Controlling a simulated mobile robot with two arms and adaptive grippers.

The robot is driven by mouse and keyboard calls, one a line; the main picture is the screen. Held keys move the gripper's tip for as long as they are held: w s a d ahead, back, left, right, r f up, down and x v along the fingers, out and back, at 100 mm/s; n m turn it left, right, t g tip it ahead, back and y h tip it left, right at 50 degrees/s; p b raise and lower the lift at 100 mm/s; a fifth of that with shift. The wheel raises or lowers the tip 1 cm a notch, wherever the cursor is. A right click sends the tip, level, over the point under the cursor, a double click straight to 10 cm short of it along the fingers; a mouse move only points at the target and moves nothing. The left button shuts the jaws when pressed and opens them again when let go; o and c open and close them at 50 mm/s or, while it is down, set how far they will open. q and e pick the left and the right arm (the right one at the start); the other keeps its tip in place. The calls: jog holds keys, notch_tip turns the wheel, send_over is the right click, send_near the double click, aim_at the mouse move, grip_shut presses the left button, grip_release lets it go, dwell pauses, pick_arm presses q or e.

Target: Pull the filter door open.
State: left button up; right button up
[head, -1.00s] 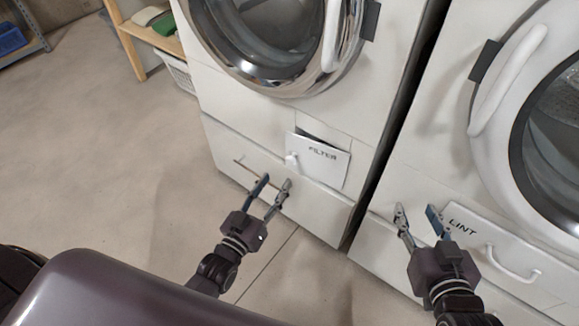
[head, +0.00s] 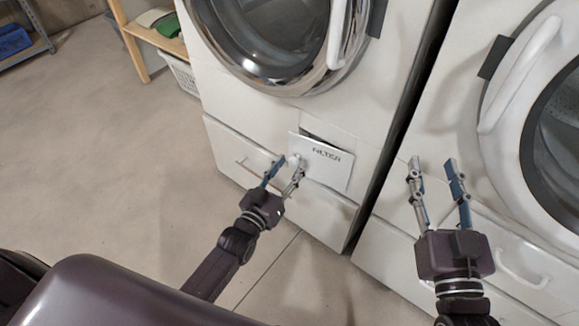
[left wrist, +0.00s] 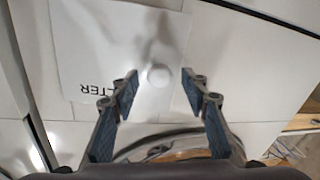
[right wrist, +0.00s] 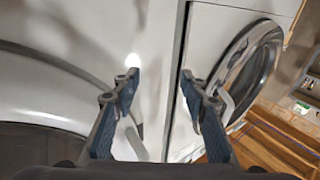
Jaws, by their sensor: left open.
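The filter door (head: 324,163) is a white flap marked FILTER, low on the left machine. Its top edge tilts out from the front, with a dark gap above it. A small white knob (head: 294,160) sits near its left edge. My left gripper (head: 283,168) is open at the knob. In the left wrist view the knob (left wrist: 159,75) is between and just beyond the open fingertips (left wrist: 160,78), with no grip on it visible. The filter door (left wrist: 100,50) fills the upper left there. My right gripper (head: 434,162) is open and empty before the right machine.
The right machine (head: 400,215) has a round door with a white handle (head: 515,70) and a lower drawer with a handle (head: 522,268). A drawer bar (head: 250,168) lies below left of the filter door. A wooden shelf (head: 160,40) stands behind. Floor on the left is clear.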

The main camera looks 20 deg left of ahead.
pick_arm(q)
jog(key=shift+c, duration=0.6)
grip_shut()
jog(key=shift+a, duration=0.1)
pick_arm(e)
jog(key=shift+f, duration=0.1)
